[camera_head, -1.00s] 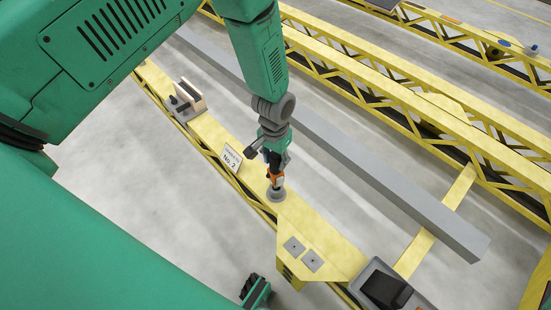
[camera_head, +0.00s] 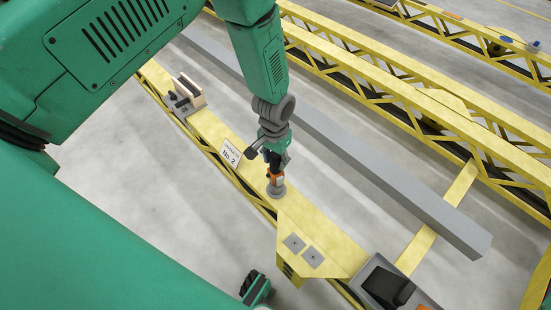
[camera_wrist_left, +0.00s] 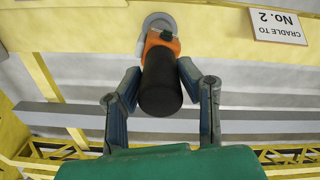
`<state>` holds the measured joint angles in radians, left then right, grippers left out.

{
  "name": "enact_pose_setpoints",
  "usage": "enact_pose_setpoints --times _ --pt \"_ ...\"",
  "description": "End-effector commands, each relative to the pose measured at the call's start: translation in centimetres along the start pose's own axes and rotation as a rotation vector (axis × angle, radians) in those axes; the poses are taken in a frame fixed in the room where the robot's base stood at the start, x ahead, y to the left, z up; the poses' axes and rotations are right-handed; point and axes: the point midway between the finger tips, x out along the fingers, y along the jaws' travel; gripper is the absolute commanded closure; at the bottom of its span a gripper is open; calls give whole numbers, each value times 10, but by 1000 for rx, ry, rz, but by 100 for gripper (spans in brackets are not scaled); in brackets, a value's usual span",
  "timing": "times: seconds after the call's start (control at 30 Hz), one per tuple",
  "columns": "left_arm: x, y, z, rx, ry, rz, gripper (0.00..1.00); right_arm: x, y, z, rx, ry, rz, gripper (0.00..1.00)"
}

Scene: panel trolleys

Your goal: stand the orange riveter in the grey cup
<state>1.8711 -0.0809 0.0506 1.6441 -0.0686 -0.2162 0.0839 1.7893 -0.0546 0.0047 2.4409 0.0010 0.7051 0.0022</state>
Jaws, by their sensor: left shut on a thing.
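The orange riveter (camera_head: 276,179) has an orange head and a thick black body, which shows in the left wrist view (camera_wrist_left: 160,84). My left gripper (camera_head: 273,162) is shut on it, with one finger on each side in the left wrist view (camera_wrist_left: 159,76). The riveter is roughly upright, its orange end down at the grey cup (camera_head: 276,192). The round cup sits on the yellow beam and its rim shows behind the orange head in the left wrist view (camera_wrist_left: 158,19). How deep the tip sits in the cup is hidden. My right gripper cannot be made out.
The yellow beam (camera_head: 315,226) carries a "No. 2" label (camera_head: 230,154), a grey bracket (camera_head: 184,98) and two small grey plates. A black and grey device (camera_head: 388,286) stands at its lower right end. A long grey bar (camera_head: 390,185) lies behind, before yellow trusses.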

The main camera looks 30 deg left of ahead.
Motion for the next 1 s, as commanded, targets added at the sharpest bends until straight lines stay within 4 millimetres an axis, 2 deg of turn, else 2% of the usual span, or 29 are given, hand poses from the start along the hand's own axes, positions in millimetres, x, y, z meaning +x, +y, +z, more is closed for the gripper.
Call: enact_pose_setpoints --times 0.6,0.63,0.7,1.0 --pt "14 0 0 0 1 0 100 9 0 0 0 0 0 100" --pt "14 0 0 0 1 0 66 9 0 0 0 0 0 100" --pt "14 0 0 0 1 0 45 8 0 0 0 0 0 100" --pt "14 0 0 0 -1 0 45 8 0 1 0 1 0 100"
